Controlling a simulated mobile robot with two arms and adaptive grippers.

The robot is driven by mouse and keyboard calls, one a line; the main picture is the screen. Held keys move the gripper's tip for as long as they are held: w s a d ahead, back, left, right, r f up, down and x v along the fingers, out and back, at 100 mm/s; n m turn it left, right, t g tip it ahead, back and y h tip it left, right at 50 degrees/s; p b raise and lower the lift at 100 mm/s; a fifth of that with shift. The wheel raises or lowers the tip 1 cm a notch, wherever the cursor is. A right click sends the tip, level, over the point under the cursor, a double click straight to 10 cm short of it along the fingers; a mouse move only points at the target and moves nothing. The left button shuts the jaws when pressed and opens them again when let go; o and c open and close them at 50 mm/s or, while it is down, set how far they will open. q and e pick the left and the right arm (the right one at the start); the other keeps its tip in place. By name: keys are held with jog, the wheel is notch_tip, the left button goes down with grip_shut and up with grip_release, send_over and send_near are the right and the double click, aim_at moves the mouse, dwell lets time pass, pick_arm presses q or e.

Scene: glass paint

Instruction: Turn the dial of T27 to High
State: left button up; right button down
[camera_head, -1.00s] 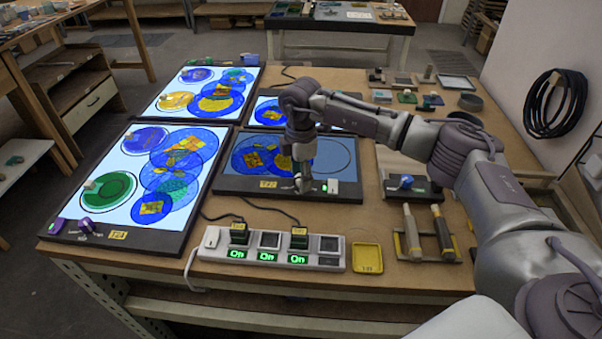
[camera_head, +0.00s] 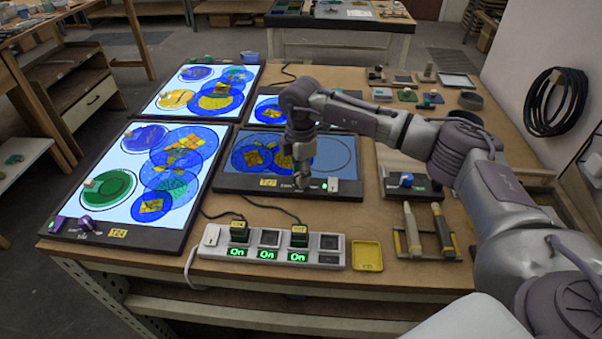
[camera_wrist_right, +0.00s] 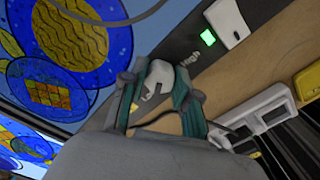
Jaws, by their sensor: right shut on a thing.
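The light panel T27 (camera_head: 225,183) lies in the middle of the table, dimmer than the bright panels around it. Its yellow label (camera_head: 267,182) sits on the front edge. My right gripper (camera_head: 301,183) points down at that edge, just left of a green light (camera_head: 324,186) and a white switch (camera_head: 333,185). In the right wrist view its two teal-padded fingers (camera_wrist_right: 160,100) are shut on a pale grey dial (camera_wrist_right: 157,78). The dial is partly hidden by the fingers, and its setting cannot be read. My left gripper is not in view.
A power strip (camera_head: 210,252) with several lit "On" signs lies in front of the panel. A yellow tray (camera_head: 367,257) and a tool rack (camera_head: 426,253) stand to its right. Bright panel T26 (camera_head: 118,234) is at the left.

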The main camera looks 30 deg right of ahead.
jog(key=n+b, duration=0.1)
jog(key=n, duration=0.5)
jog(key=n+b, duration=0.1)
jog(key=n, duration=0.4)
jog(key=shift+w+n+b, duration=0.1)
jog(key=shift+n+b, duration=0.2)
jog(key=shift+b, duration=0.1)
jog(key=n+b, duration=0.1)
jog(key=n, duration=0.5)
jog(key=n+b, duration=0.1)
jog(key=n, duration=0.4)
jog(key=shift+a+r+n, duration=0.1)
jog(key=shift+n, duration=0.3)
jog(key=c, duration=0.9)
grip_release()
jog(key=shift+o, duration=0.2)
notch_tip(320, 180, up, 12)
